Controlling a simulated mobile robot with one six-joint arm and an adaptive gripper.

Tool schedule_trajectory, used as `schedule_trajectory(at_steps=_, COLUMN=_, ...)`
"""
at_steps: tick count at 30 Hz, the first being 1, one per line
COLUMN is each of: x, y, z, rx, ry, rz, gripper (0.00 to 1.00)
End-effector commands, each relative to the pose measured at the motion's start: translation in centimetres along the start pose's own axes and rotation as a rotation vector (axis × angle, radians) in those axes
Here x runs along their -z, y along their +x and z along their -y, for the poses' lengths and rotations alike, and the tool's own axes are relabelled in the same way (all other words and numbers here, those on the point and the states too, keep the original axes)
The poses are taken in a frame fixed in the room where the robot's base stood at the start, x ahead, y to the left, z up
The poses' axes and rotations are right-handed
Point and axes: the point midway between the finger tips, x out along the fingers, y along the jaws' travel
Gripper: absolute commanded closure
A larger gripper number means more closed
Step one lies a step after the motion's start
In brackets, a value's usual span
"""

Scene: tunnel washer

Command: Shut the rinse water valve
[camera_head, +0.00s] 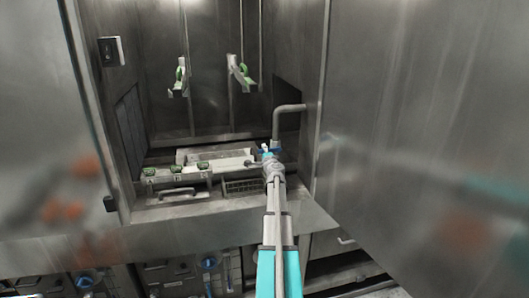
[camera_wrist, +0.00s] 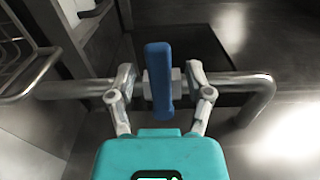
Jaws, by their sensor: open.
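A valve with a blue lever handle (camera_wrist: 159,80) sits on a grey pipe (camera_wrist: 80,88) in the wrist view. The lever runs up and down in the picture, across the pipe. My gripper (camera_wrist: 161,73) is open, with one finger on each side of the lever and a gap on both sides. In the head view my gripper (camera_head: 271,163) is at the blue valve (camera_head: 266,151), below the bent pipe (camera_head: 289,108). The gripper hides much of the valve there. I cannot read any label on it.
A metal panel (camera_head: 415,120) stands close on the right. A tray area (camera_head: 190,195) with small green-topped items lies left of the gripper. Green-and-white fittings (camera_head: 240,72) hang at the back. More blue knobs (camera_head: 209,263) show low at the front. A wire rack (camera_wrist: 25,75) is at the left.

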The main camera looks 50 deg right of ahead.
Motion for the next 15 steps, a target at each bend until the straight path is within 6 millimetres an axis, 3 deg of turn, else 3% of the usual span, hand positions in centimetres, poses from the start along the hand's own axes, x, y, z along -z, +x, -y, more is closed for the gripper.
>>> schedule_trajectory(at_steps=15, x=0.0, y=-8.2, z=0.0, rx=0.000, ry=0.000, rz=-0.001, gripper=0.34)
